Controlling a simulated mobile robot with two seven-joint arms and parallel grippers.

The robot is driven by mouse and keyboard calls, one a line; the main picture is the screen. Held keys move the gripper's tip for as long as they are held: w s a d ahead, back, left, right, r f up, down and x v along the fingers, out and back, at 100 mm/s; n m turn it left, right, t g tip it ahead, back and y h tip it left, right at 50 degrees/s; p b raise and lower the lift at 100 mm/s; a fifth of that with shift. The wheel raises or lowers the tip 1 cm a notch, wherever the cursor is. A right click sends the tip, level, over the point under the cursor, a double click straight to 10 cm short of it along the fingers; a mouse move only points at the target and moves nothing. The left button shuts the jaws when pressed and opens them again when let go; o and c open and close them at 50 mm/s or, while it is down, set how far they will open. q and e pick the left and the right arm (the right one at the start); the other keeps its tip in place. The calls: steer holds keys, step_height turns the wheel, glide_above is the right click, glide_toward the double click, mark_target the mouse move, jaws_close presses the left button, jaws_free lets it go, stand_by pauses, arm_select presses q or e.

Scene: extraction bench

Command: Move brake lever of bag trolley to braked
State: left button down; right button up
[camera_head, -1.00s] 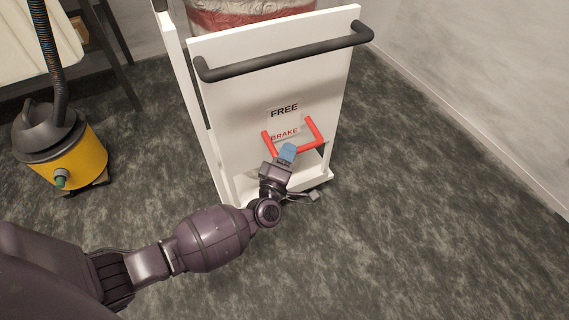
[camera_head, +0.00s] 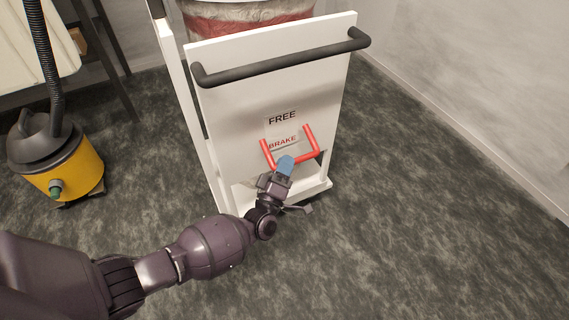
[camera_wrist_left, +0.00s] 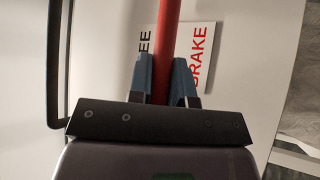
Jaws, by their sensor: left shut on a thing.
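The white bag trolley (camera_head: 235,100) stands ahead of me with a dark push handle (camera_head: 285,58) across its top. Its red U-shaped brake lever (camera_head: 313,142) is low on the panel, near the BRAKE label (camera_head: 283,142); the FREE label (camera_head: 282,118) is above that. My left gripper (camera_head: 285,163) is shut on the lever's lower crossbar. In the left wrist view the red bar (camera_wrist_left: 166,40) runs between the blue fingers (camera_wrist_left: 165,80), with the labels behind it. The fingers hide part of the crossbar. My right gripper is not in view.
A yellow and black vacuum cleaner (camera_head: 68,170) with a dark hose stands on the floor at the left, by a dark-legged table. A pale wall (camera_head: 480,90) is at the right. The carpet (camera_head: 430,240) at the right front is clear.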

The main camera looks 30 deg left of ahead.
arm_select(q)
steer(key=shift+w+d+r, duration=0.1)
steer(key=c, duration=1.1)
jaws_free()
steer(key=shift+w, duration=0.1)
steer(key=shift+o, duration=0.2)
steer(key=shift+s+f, duration=0.35)
steer(key=shift+s, duration=0.2)
steer(key=p+v, duration=0.1)
steer(key=v, duration=0.8)
steer(key=shift+s, duration=0.4)
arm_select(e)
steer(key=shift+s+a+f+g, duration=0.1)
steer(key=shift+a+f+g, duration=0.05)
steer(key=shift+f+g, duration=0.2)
arm_select(q)
steer(key=shift+f, duration=0.1)
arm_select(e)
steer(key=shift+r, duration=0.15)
